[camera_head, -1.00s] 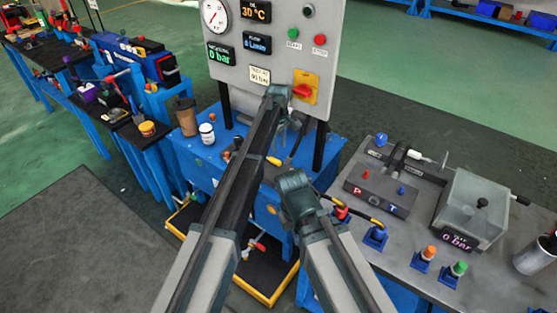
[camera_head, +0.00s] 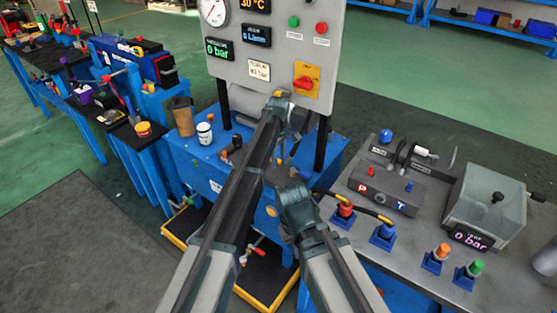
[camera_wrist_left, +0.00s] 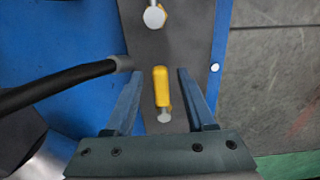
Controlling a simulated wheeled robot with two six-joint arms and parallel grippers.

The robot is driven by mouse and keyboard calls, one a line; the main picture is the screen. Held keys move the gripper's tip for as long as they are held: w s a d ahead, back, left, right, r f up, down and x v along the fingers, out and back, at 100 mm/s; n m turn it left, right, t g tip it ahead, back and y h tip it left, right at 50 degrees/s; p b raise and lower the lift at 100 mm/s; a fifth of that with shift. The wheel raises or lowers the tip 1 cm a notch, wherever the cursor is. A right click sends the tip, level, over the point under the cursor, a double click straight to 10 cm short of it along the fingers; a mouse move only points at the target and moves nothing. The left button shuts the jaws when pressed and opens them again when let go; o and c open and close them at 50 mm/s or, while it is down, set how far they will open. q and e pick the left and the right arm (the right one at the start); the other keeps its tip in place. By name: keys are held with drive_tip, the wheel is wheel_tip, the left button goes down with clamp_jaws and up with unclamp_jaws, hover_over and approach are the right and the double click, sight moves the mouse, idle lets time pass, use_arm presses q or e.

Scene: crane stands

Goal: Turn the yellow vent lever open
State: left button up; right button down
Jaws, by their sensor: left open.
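The yellow vent lever (camera_wrist_left: 161,86) shows in the left wrist view, lying lengthwise between my left gripper's fingers, with a grey round end below it. My left gripper (camera_wrist_left: 162,100) is open around it, with a gap on both sides. In the head view my left gripper (camera_head: 286,146) is over the blue bench below the gauge panel, and the arm hides the lever. My right gripper (camera_head: 295,205) is lower and to the right; its fingers are too hidden to tell their state.
A black hose (camera_wrist_left: 60,84) comes in from the left. The gauge panel (camera_head: 235,75) stands behind. A grey table (camera_head: 410,235) with a tank and hose fittings is on the right.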

use_arm(q)
clamp_jaws()
idle(1.3)
